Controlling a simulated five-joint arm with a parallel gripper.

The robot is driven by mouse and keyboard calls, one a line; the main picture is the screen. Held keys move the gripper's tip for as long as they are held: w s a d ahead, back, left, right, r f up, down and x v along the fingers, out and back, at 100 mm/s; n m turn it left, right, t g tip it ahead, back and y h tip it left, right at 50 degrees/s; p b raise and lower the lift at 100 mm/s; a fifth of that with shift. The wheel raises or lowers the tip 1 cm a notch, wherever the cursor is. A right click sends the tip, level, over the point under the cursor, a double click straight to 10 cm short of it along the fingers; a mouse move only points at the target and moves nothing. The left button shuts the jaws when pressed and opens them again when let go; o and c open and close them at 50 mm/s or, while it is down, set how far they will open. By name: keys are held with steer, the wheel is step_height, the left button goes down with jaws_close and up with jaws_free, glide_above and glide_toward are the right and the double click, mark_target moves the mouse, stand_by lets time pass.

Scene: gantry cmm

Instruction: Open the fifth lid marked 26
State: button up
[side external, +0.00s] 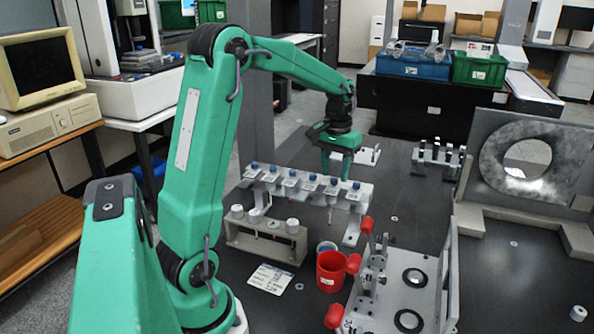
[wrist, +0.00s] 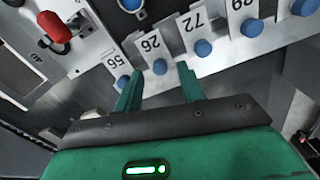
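My gripper (wrist: 158,71) is open and empty. Its two green fingers stand either side of the 26 knob in the picture, and I see no contact. In the side view my gripper (side external: 336,174) points down over the right part of the row of lids, close above the rack (side external: 364,190).
A low grey rack (side external: 266,248) with white-capped items stands in front of the lid rack. A red cup (side external: 330,272) and a fixture with red-handled clamps (side external: 385,300) stand nearby. A metal plate with a round hole (side external: 560,150) stands at the right.

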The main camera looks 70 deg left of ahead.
steer(key=shift+f, duration=0.7)
steer(key=shift+c, duration=0.2)
jaws_close()
steer(key=shift+w+a, duration=1.5)
steer(key=shift+w, duration=0.1)
steer(key=shift+o, duration=0.2)
jaws_free()
steer(key=shift+r, duration=0.1)
step_height(320, 180, up, 8)
